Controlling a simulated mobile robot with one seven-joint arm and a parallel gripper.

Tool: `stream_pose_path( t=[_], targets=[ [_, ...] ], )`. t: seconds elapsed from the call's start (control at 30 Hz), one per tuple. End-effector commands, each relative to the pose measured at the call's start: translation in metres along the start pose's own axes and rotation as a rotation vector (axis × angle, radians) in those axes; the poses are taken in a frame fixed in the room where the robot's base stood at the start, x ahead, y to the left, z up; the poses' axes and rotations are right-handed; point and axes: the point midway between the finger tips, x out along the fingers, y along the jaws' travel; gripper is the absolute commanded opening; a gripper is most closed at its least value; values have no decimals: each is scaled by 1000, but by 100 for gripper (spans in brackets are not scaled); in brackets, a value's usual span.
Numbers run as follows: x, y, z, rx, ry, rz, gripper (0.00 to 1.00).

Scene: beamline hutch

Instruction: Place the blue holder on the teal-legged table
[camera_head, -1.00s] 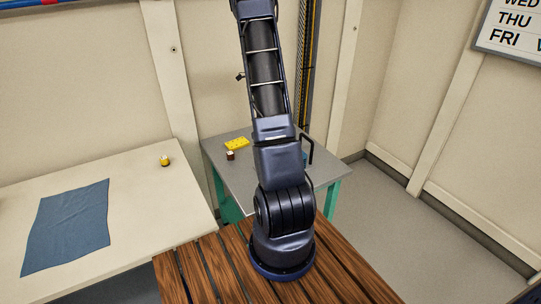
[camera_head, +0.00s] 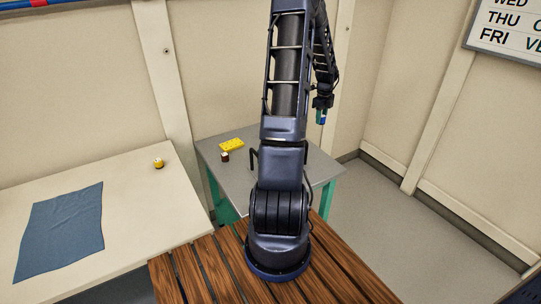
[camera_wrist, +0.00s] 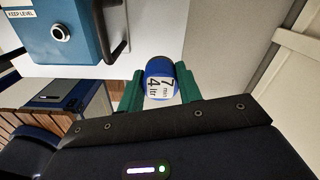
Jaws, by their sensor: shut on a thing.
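The blue holder (camera_wrist: 160,82), with a white label printed with black digits, is between the green fingers of my gripper (camera_wrist: 159,88) in the wrist view. In the head view my gripper (camera_head: 321,112) hangs pointing down, shut on the holder, in the air near the right end of the teal-legged table (camera_head: 222,177). The holder shows there only as a small blue patch. The table has a grey top; my arm hides its middle. A yellow block (camera_head: 231,145) and a small dark brown jar (camera_head: 225,156) stand on its left part.
In the wrist view a blue box (camera_wrist: 62,30) marked KEEP LEVEL, with a dark handle, stands on a pale surface. At left in the head view, a cream table (camera_head: 130,190) bears a blue cloth (camera_head: 60,232) and a small yellow-topped jar (camera_head: 158,163). Grey floor (camera_head: 395,215) lies right.

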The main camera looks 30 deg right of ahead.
Motion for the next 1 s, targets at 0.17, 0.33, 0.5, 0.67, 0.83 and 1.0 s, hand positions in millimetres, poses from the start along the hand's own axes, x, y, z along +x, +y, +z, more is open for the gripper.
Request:
stream_pose_path(
  t=[0.17,0.33,0.5,0.67,0.83,1.0],
  targets=[
    [24,0,-5,11,1,4,11],
    [61,0,-5,10,2,4,11],
    [97,0,-4,9,1,4,11],
    [131,0,-4,9,1,4,11],
    [155,0,-4,8,0,1,11],
    [163,0,-4,8,0,1,11]
  ],
)
